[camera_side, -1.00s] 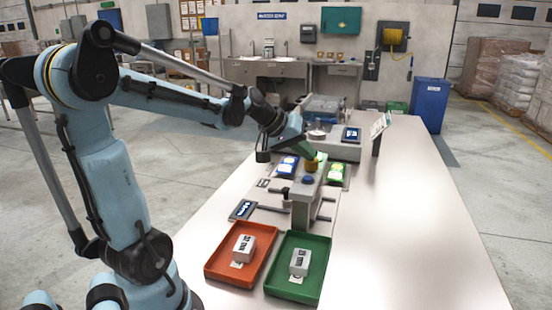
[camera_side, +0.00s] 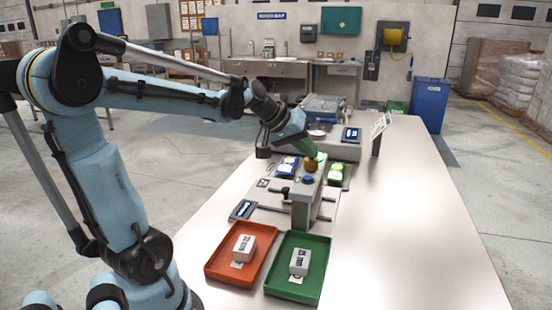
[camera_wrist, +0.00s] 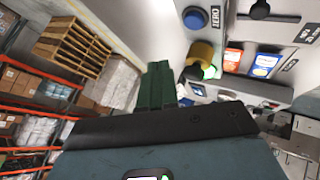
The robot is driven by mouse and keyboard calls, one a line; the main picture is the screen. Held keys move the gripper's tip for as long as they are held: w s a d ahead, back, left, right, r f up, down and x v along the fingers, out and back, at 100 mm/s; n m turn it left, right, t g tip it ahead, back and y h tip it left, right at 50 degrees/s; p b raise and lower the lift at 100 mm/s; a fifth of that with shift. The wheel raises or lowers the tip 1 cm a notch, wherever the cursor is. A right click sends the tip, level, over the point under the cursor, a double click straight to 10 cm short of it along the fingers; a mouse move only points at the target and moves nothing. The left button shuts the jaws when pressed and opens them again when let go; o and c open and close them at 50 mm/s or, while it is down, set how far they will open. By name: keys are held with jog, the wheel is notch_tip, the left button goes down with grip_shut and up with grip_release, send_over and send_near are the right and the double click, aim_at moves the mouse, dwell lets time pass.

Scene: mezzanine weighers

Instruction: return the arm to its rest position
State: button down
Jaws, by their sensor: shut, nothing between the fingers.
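My gripper (camera_side: 314,155) is at the end of the arm, pointing down and right over the weighing station. Its green fingers are shut together with nothing between them; they also show in the wrist view (camera_wrist: 157,85). In the side view the fingertips appear close to the brass knob (camera_side: 311,165) on the grey post (camera_side: 303,205). In the wrist view the knob (camera_wrist: 204,55) is right of the fingers, and I cannot tell whether they touch. The arm is stretched out over the table.
A blue button (camera_side: 308,180) is on the post. A red tray (camera_side: 216,268) and a green tray (camera_side: 322,275), each holding a pale block, lie at the table's front. A small sign (camera_side: 378,131) stands behind right. The table's right side (camera_side: 410,230) is clear.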

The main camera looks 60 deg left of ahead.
jog(key=s+d+f+m+g, duration=0.1)
jog(key=s+d+f+m, duration=0.2)
jog(key=d, duration=0.4)
jog(key=s+d+f+m, duration=0.3)
jog(key=s+d+m, duration=0.1)
jog(key=s+d, duration=0.3)
jog(key=shift+s+d+f+m+g+y, duration=0.3)
jog(key=shift+d+m+g, duration=0.1)
jog(key=shift+d, duration=0.35)
